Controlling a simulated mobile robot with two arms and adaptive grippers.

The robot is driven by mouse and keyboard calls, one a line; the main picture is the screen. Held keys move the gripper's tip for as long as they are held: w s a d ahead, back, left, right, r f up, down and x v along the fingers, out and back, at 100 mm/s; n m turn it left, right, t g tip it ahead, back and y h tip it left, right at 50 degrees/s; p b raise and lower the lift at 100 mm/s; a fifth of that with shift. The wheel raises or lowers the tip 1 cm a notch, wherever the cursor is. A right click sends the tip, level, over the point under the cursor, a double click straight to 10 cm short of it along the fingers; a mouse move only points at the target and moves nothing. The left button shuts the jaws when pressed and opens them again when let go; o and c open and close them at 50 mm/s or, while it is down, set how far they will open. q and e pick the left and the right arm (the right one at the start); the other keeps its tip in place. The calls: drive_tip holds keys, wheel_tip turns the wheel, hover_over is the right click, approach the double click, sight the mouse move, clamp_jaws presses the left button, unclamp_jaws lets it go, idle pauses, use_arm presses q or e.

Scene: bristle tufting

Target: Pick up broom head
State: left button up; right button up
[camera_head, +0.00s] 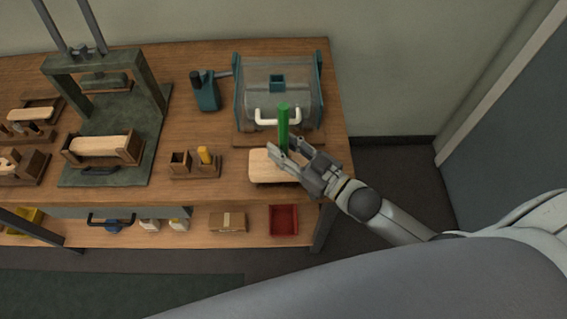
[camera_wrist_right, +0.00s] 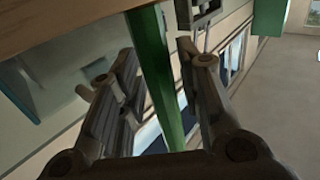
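A pale wooden block with rounded corners, which looks like the broom head (camera_head: 262,166), lies near the right front edge of the workbench. My right gripper (camera_head: 286,151) is just above its right part, with its fingers apart. A green rod (camera_head: 283,122) stands upright by the fingers; its lower end is hidden. In the right wrist view the green rod (camera_wrist_right: 158,75) passes between the spread fingers of the right gripper (camera_wrist_right: 150,75), with gaps visible. Whether the rod is fixed to the block cannot be told. My left gripper is not in view.
A clear-covered box with a white handle (camera_head: 278,116) stands close behind the block. A small wooden holder (camera_head: 196,171) is to its left. A green press frame (camera_head: 157,84) with another pale block (camera_head: 100,146) stands further left. A red bin (camera_head: 284,219) sits on the lower shelf.

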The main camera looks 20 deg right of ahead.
clamp_jaws()
drive_tip(key=shift+r, duration=0.1)
